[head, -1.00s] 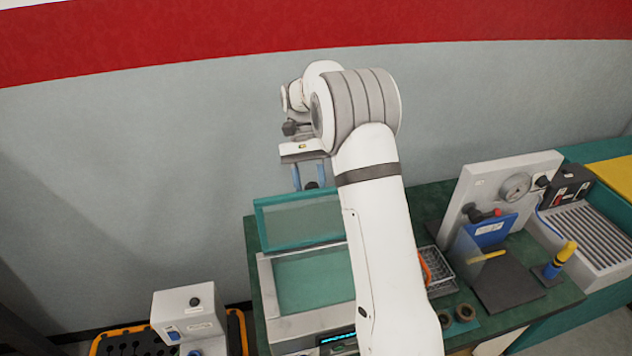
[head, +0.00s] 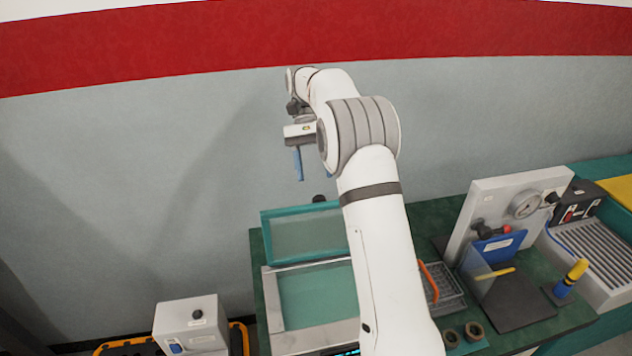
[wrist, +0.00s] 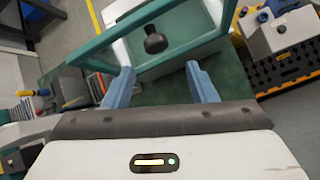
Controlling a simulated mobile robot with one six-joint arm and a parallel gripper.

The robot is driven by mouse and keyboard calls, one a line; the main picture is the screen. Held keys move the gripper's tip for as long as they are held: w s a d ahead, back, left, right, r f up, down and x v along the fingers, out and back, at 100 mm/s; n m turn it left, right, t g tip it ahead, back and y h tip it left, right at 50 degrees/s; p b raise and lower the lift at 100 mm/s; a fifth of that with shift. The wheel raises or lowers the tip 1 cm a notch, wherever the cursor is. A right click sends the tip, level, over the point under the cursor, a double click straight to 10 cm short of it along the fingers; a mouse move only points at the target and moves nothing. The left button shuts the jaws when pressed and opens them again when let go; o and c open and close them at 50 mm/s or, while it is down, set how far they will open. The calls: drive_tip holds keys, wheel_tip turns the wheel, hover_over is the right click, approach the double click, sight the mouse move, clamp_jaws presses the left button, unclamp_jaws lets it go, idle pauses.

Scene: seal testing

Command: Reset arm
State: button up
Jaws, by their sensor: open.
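My gripper (wrist: 160,88) is open and empty in the wrist view, its two blue fingers spread apart. In the head view one blue finger (head: 298,163) shows, held in the air above the bench; the other is mostly hidden behind my arm. Below it is a tank with a raised teal-framed clear lid (head: 303,236). A black knob (wrist: 155,41) on the lid shows between the fingertips in the wrist view, apart from them. The tank's pale rim (head: 270,300) is partly hidden by my arm.
A gauge panel (head: 490,205), a blue-and-yellow tool (head: 570,278), a wire basket (head: 445,292) and two brown rings (head: 474,331) are on the bench at right. A grey box (head: 190,322) stands at lower left. The wall behind is bare.

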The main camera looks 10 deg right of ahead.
drive_tip(key=shift+w+r, duration=0.25)
drive_tip(key=shift+r, duration=0.15)
wheel_tip(320, 180, up, 2)
drive_tip(key=n+t+b, duration=0.1)
drive_tip(key=t+b, duration=0.1)
drive_tip(key=t, duration=0.1)
hover_over(323, 197)
drive_tip(key=shift+r, duration=0.2)
drive_tip(key=s+d+f+n+t+b, duration=0.1)
drive_tip(key=s+f+t, duration=0.3)
drive_tip(key=s, duration=0.8)
drive_tip(key=s+d+f+n+t+b, duration=0.1)
drive_tip(key=s+f+t+b, duration=0.3)
drive_tip(key=s, duration=0.8)
wheel_tip(323, 197, down, 2)
drive_tip(key=shift+n+b, duration=0.35)
drive_tip(key=shift+n, duration=0.15)
drive_tip(key=shift+w+a, duration=0.1)
